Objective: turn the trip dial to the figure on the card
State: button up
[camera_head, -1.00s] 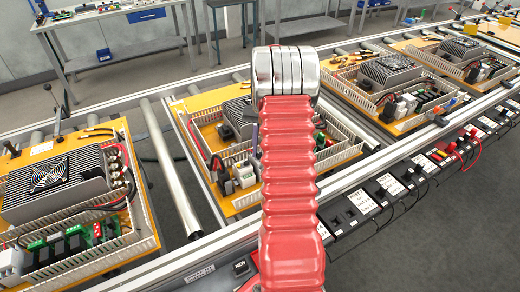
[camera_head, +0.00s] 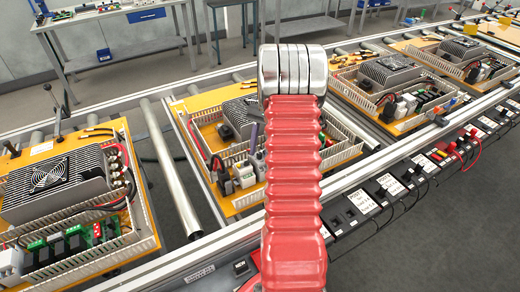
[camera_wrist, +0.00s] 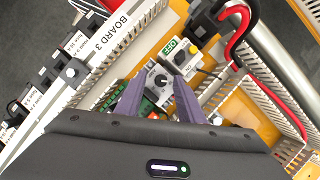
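White printed cards (camera_wrist: 36,98) lie at the left, too small to read for certain. In the head view my red arm hides most of the gripper; a purple finger (camera_head: 254,135) shows beside it, above the middle board (camera_head: 238,207).
A black part with red and black cables (camera_wrist: 238,25) stands at upper right. In the head view, neighbouring boards (camera_head: 62,185) sit on the roller conveyor, with boxes bearing cards (camera_head: 390,183) along its front.

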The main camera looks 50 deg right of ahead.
jog(key=m+t, duration=0.1)
jog(key=m, duration=0.1)
jog(key=m+t, duration=0.1)
jog(key=m, duration=0.2)
jog(key=shift+s+m, duration=0.2)
jog(key=shift+m, duration=0.1)
jog(key=m, duration=0.1)
jog(key=m+t, duration=0.1)
jog(key=m, duration=0.1)
jog(key=shift+s+a+m+t, duration=0.1)
jog(key=shift+s+m+t, duration=0.05)
jog(key=shift+m+t, duration=0.15)
jog(key=shift+r+m+h, duration=0.15)
jog(key=shift+m+h, duration=0.15)
jog(key=shift+m, duration=0.1)
jog(key=s+d+r+n+g, duration=0.1)
jog(key=d+r+n, duration=0.2)
jog(key=r, duration=0.4)
jog(key=s+d+r+n+g, duration=0.1)
jog(key=d+r+n, duration=0.1)
jog(key=r+n, duration=0.3)
jog(key=shift+v, duration=1.8)
jog(key=shift+s+a, duration=0.1)
jog(key=shift+a, duration=0.05)
